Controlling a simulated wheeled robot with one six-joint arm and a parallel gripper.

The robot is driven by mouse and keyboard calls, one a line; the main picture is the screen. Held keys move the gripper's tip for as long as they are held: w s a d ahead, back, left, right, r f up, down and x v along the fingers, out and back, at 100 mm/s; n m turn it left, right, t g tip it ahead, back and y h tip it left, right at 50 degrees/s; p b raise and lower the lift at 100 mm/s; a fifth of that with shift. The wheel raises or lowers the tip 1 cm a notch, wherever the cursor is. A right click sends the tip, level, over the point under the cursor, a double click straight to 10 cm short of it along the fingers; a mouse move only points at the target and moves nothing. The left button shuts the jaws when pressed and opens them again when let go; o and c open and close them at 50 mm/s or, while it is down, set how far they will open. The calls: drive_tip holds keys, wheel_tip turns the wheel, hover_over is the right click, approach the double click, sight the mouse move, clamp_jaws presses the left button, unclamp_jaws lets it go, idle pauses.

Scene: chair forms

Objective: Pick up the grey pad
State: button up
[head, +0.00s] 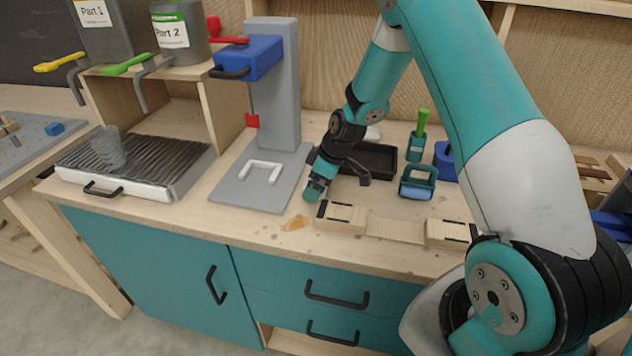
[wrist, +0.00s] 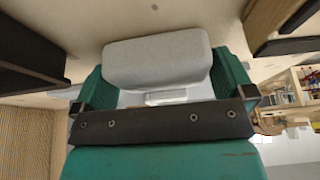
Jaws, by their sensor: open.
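The grey pad (wrist: 157,58) is a light grey block with rounded corners. In the wrist view it lies between the two teal fingers of my gripper (wrist: 164,78), with a paler piece partly visible behind the gripper's dark bar. The fingers are open, one on each side of the pad; I cannot tell whether either touches it. In the head view my gripper (head: 316,186) points down low over the worktop, just right of the grey stand's base. I cannot make out the pad there; the gripper probably hides it.
A black tray (head: 370,160) stands behind my gripper. A wooden block with black strips (head: 342,216) lies close to its right. An orange-brown patch (head: 294,223) is near the front edge. The grey press stand (head: 276,100) rises to the left, with a U-shaped white piece (head: 262,171) on its base.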

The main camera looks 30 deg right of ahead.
drive_tip(key=c, duration=0.7)
wheel_tip(320, 180, up, 20)
drive_tip(key=shift+f+b, duration=0.1)
drive_tip(key=shift+b, duration=1.1)
drive_tip(key=shift+o, duration=0.8)
